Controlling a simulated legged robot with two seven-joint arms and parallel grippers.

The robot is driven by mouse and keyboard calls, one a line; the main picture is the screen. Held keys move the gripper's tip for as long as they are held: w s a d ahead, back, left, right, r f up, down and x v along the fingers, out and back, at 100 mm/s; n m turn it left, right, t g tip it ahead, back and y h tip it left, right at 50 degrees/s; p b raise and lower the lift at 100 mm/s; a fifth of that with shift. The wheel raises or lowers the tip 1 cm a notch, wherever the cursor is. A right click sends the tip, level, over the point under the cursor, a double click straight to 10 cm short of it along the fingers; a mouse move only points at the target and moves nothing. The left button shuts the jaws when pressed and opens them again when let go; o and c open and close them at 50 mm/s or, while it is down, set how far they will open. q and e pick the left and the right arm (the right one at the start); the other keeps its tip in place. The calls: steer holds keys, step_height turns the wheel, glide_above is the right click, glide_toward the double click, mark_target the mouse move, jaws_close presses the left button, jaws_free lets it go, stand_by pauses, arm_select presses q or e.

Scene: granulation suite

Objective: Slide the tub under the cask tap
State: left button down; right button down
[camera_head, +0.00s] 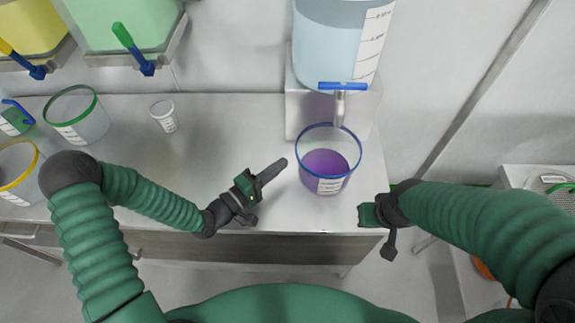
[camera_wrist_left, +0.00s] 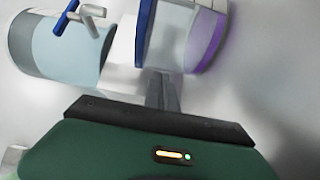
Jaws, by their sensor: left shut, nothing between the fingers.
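The tub (camera_head: 313,187) is clear with a blue rim and purple liquid inside. It stands upright near the bench's front right edge. The cask (camera_head: 335,45) of pale blue liquid stands behind it on a white block, with a blue-handled tap (camera_head: 341,104) whose spout overlaps the tub's back rim in the head view. My left gripper (camera_head: 281,164) is shut and empty just left of the tub, with a small gap seen. In the left wrist view its fingers (camera_wrist_left: 160,92) point toward the tub (camera_wrist_left: 190,38). My right gripper (camera_head: 368,215) is right of and in front of the tub; its fingers are unclear.
Yellow and green casks (camera_head: 120,25) with taps stand at the back left. The bench (camera_head: 225,130) is bare between the cup and the cask's block.

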mark_target(299, 164)
arm_select(q)
steer(key=shift+s+d+r, duration=0.1)
steer(key=shift+s+d, duration=0.1)
steer(key=shift+d, duration=1.05)
steer(key=shift+d, duration=0.75)
